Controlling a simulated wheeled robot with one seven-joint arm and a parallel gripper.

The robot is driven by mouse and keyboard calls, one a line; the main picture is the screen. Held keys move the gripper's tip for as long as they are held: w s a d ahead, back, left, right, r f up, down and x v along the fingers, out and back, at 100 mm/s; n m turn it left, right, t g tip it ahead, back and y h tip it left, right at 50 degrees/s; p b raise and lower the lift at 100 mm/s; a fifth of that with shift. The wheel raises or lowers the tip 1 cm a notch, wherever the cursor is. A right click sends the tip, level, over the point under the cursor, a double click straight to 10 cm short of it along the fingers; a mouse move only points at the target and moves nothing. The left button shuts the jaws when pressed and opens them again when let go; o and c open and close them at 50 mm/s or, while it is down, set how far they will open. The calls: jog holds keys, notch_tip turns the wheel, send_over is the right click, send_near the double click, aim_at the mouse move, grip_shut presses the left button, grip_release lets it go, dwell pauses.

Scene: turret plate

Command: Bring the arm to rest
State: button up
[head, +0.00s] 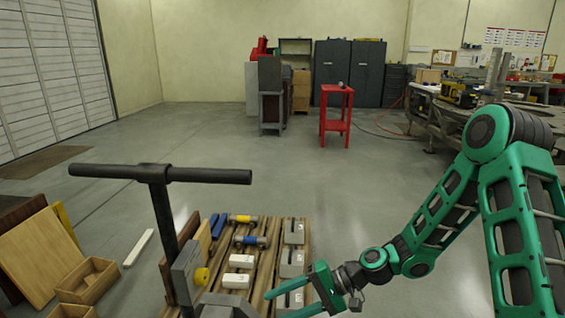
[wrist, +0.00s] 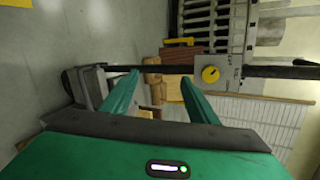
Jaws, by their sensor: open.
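My gripper (head: 292,302) is at the lower middle of the head view, at the end of my green arm (head: 440,210). It is low over the right part of the slatted wooden surface, and I cannot tell its exact height above it. In the wrist view my gripper (wrist: 160,82) shows two green fingers apart with nothing between them. The arm reaches down and left from the right side of the head view.
The slatted surface (head: 275,232) carries several grey and white blocks and cylinders with yellow and blue bands. A black T-handled post (head: 160,205) with a grey box and yellow knob (head: 201,276) stands left of my gripper. A red stand (head: 336,125) is far back. Open floor lies between.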

jog(key=s+d+r+h, duration=0.2)
jog(key=d+h, duration=0.1)
jog(key=d, duration=0.6)
jog(key=s+d+r+h, duration=0.2)
jog(key=d+h, duration=0.2)
jog(key=d, duration=0.5)
jog(key=s+d+r+h, duration=0.2)
jog(key=d+h, duration=0.1)
jog(key=d, duration=0.7)
jog(key=s+d+r+m+h, duration=0.1)
jog(key=s+d+r+m, duration=0.1)
jog(key=s+d+r, duration=0.3)
jog(key=s+d+r+m+h, duration=0.1)
jog(key=s+d+r, duration=0.4)
jog(key=s, duration=0.7)
jog(key=d+m, duration=0.1)
jog(key=d, duration=0.1)
jog(key=shift+d+r+t, duration=0.3)
jog(key=shift+r+t, duration=0.05)
jog(key=shift+t, duration=0.05)
